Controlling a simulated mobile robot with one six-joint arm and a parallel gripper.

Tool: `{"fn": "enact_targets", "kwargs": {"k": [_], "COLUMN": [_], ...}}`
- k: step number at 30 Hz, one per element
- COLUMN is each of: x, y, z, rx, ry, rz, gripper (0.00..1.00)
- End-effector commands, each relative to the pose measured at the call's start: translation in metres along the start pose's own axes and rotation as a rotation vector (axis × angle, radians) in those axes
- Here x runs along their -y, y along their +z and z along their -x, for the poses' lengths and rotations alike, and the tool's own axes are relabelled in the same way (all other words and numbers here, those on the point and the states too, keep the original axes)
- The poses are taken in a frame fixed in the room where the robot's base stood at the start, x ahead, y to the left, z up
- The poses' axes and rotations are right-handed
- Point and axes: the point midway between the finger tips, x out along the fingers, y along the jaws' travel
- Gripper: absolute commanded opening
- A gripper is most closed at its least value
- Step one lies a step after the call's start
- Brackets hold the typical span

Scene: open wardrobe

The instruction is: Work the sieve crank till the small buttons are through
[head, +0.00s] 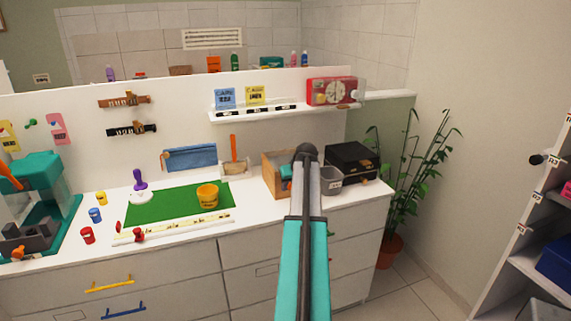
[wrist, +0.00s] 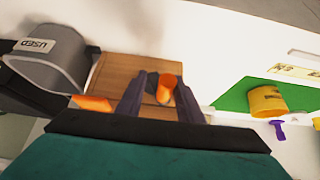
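A wooden box (head: 270,187), possibly the sieve, stands on the white counter, partly hidden behind my arm. It also shows in the wrist view (wrist: 115,70), with an orange knob-like part (wrist: 166,82) and a dark part beside it. Another orange piece (wrist: 92,103) lies at its left. My gripper (wrist: 160,88) points down at the box, its two dark fingers apart with the orange part seen between or beyond them. I cannot tell whether they touch it. In the head view my gripper's fingers are hidden behind the arm. I cannot make out any small buttons.
A grey bin (head: 330,181) labelled USED stands right of the box, with a black case (head: 352,160) behind. A yellow tub (head: 208,193) stands on the green mat (head: 160,204) to the left. A shelf (head: 260,113) hangs above. A teal machine (head: 40,180) stands far left.

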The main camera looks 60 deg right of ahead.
Motion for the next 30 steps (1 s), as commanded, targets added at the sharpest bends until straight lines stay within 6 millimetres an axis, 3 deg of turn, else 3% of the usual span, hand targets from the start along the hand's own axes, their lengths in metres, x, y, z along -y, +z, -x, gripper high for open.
{"fn": "enact_targets", "kwargs": {"k": [4, 12, 23, 30], "x": [-0.015, -0.026, -0.025, -0.013], "y": [0.002, 0.002, 0.001, 0.002], "z": [-0.002, -0.001, -0.001, -0.001], "rx": [0.004, 0.003, 0.002, 0.002], "ry": [0.007, 0.005, 0.003, 0.002], "rz": [0.000, 0.000, 0.000, 0.002], "gripper": [0.21, 0.21, 0.21, 0.21]}}
